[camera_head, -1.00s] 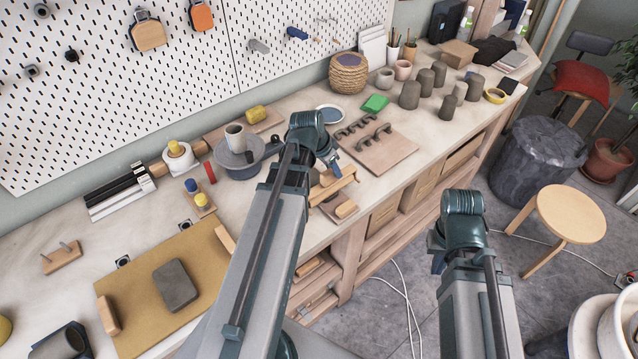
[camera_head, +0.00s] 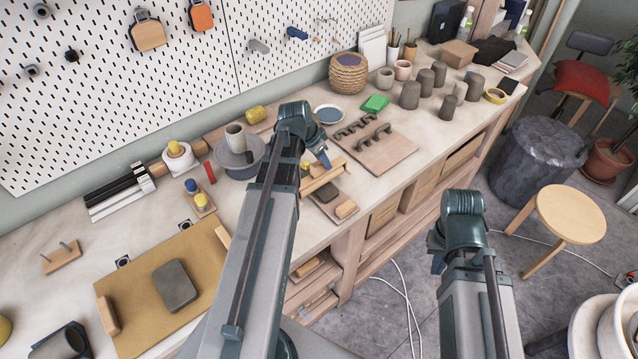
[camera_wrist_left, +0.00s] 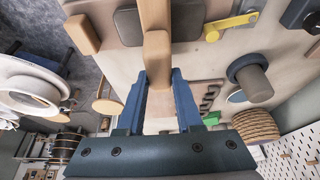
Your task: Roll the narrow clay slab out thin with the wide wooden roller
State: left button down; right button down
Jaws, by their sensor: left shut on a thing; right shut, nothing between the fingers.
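My left gripper (camera_head: 321,159) is shut on the wooden roller (camera_head: 322,178); in the left wrist view a wooden handle (camera_wrist_left: 157,55) sits between the blue fingers. The roller lies across a small dark clay slab (camera_head: 327,194) on a board near the bench's front edge; the slab shows on both sides of the roller in the wrist view (camera_wrist_left: 130,27). I cannot tell whether they touch. A wider grey slab (camera_head: 175,286) lies flat on a tan mat (camera_head: 140,338). My right gripper (camera_head: 438,262) is shut and empty off the bench, mostly hidden by its arm.
A wooden block (camera_head: 346,209) lies beside the small slab. A pottery wheel (camera_head: 246,165) with a cup stands behind my left arm. A board with dark handles (camera_head: 380,150) lies to the right. Wooden strips (camera_head: 108,315) flank the wider slab.

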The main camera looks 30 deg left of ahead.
dwell(0.4)
pick_arm(q)
jog(key=a, duration=0.1)
jog(key=w+a, duration=0.1)
jog(key=a, duration=0.1)
jog(key=shift+w, duration=0.15)
jog(key=shift+d, duration=0.1)
dwell(0.7)
jog(key=shift+s+d, duration=0.3)
jog(key=shift+d, duration=0.35)
jog(key=shift+s+d, duration=0.3)
jog(key=shift+d, duration=0.4)
jog(key=shift+s+d, duration=0.3)
jog(key=shift+d, duration=0.35)
jog(key=shift+f, duration=0.1)
jog(key=d, duration=0.1)
jog(key=s+d, duration=0.1)
jog(key=d, duration=0.1)
jog(key=shift+s, duration=0.1)
